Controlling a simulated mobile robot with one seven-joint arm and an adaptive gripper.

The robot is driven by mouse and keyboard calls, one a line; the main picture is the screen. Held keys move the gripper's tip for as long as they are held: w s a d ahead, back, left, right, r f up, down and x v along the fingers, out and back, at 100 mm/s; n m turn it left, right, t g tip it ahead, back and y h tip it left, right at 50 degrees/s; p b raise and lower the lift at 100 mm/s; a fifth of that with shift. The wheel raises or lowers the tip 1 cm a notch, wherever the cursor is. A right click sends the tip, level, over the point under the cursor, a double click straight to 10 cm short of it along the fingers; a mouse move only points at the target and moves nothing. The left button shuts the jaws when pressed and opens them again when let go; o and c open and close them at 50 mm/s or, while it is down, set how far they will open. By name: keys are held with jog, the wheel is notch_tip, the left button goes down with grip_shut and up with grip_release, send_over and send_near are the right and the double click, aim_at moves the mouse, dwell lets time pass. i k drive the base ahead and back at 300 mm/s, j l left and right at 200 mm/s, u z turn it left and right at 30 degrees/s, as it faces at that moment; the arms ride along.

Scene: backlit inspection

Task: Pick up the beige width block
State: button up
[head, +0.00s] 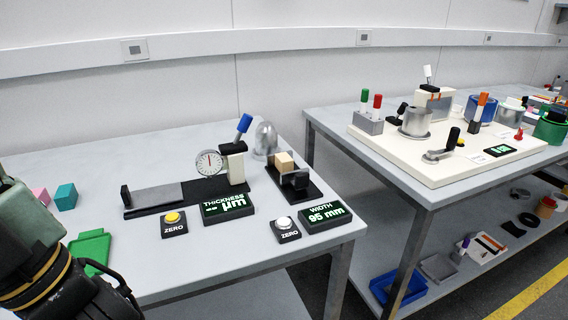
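The beige width block (284,161) is a small tan block at the width gauge (277,180), a black device on the right part of the near table. It sits by the gauge's dark jaw (295,180), which hides its lower part. The width display (326,214) in front reads 95 mm. Part of my arm shows at the lower left, far from the block. My gripper's fingers are not in view.
The thickness gauge (152,195) with its round dial and blue-handled lever stands left of the block. A silver dome-topped cylinder (265,140) is close behind. Pink (41,196) and teal (65,196) blocks and a green tray (90,248) lie at left. A gap separates the second table (440,190).

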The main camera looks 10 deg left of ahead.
aim_at(284, 162)
jog(key=u, duration=1.2)
jog(key=l+u, duration=0.2)
jog(key=u, duration=0.25)
jog(key=l+u, duration=0.25)
jog(key=u, duration=0.2)
jog(key=l+u, duration=0.2)
jog(key=u, duration=0.25)
jog(key=k+l+u, duration=0.2)
jog(key=l+u, duration=0.25)
jog(key=k+l+u, duration=0.3)
jog(key=u, duration=0.15)
jog(key=k+l+u, duration=0.5)
jog(key=k+l, duration=0.15)
jog(key=k, duration=0.15)
jog(key=k+l, duration=0.2)
jog(key=k, duration=0.2)
jog(key=k+l, duration=0.25)
jog(key=k, duration=0.15)
jog(key=k+l, duration=0.2)
jog(key=k, duration=0.15)
